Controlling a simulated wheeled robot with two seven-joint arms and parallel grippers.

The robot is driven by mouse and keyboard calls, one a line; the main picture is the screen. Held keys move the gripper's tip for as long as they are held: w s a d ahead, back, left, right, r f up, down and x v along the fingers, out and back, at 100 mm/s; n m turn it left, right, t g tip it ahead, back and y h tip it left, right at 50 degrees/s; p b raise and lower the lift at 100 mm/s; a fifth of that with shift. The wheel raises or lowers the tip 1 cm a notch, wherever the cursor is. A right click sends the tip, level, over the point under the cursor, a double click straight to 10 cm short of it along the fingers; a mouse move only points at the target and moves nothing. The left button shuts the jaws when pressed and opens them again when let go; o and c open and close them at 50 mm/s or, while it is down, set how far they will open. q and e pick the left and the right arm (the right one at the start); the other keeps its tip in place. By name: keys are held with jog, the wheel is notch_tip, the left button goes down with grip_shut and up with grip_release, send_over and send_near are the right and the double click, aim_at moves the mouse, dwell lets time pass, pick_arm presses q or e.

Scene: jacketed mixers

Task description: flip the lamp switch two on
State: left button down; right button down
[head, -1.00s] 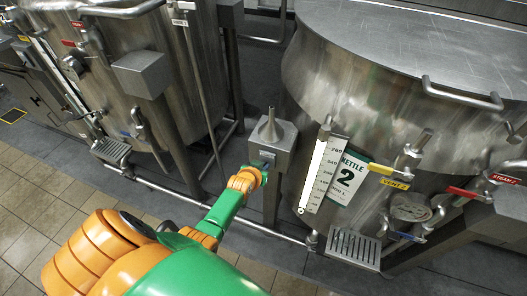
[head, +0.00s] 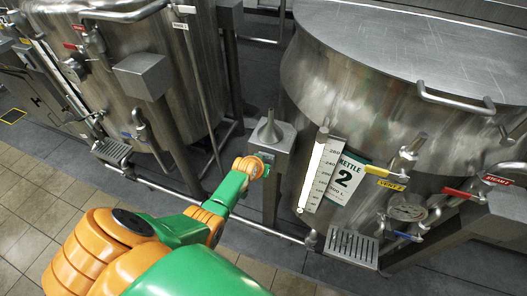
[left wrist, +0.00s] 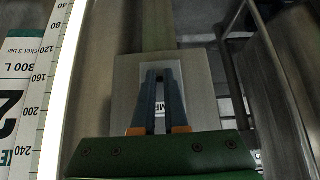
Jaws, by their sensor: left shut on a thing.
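The lamp switch box is the grey box on a post (head: 275,136), with a cone-shaped piece on top, left of kettle 2 (head: 400,95). My left gripper (head: 264,163) is at the front face of this box. In the left wrist view, my left gripper (left wrist: 161,72) has its two dark fingers close together against a pale plate (left wrist: 204,98), with a partly covered white label behind them. It is shut on the switch lever, which the fingers mostly hide. I cannot tell the lever's position. My right gripper is not in view.
A white level scale (head: 319,175) and a "KETTLE 2" sign (head: 346,178) hang right of the post. Yellow and red valve handles (head: 392,185) stick out farther right. Another steel kettle (head: 120,50) stands left. A low pipe rail and grating run along the floor.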

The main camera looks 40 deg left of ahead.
pick_arm(q)
jog(key=c, duration=1)
grip_release()
jog(key=shift+o, duration=0.2)
jog(key=v, duration=0.7)
